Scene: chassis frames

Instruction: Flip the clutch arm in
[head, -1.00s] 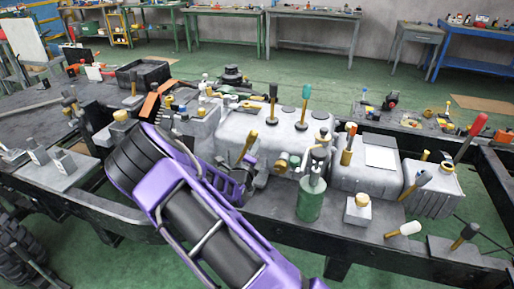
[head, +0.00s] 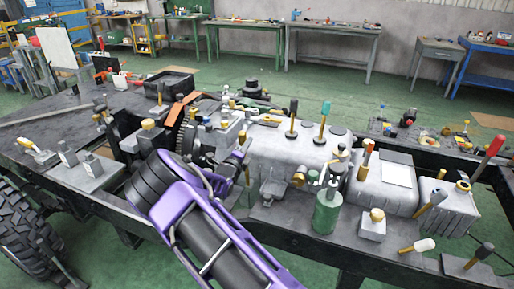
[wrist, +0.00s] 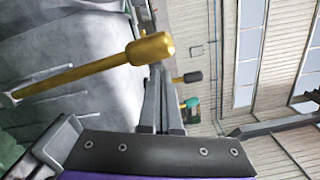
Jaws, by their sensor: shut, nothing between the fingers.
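A brass lever with a thick rounded knob (wrist: 92,66) crosses the upper left of the wrist view; it looks like the clutch arm, though I cannot be sure. My gripper (wrist: 161,80) is shut and empty, its grey fingers pointing up in the wrist view. The knob lies across the line of the fingertips; I cannot tell whether they touch. In the head view my gripper (head: 240,158) is at the left end of the large grey casing (head: 290,150). My purple arm hides part of what lies around it, and the lever is hard to make out there.
A green cylinder (head: 326,212) stands on the bench front, right of my gripper. Upright levers with dark and teal knobs rise from the casing. A grey box with a red-handled lever (head: 490,155) is at the right. A large tyre (head: 28,225) is at the left.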

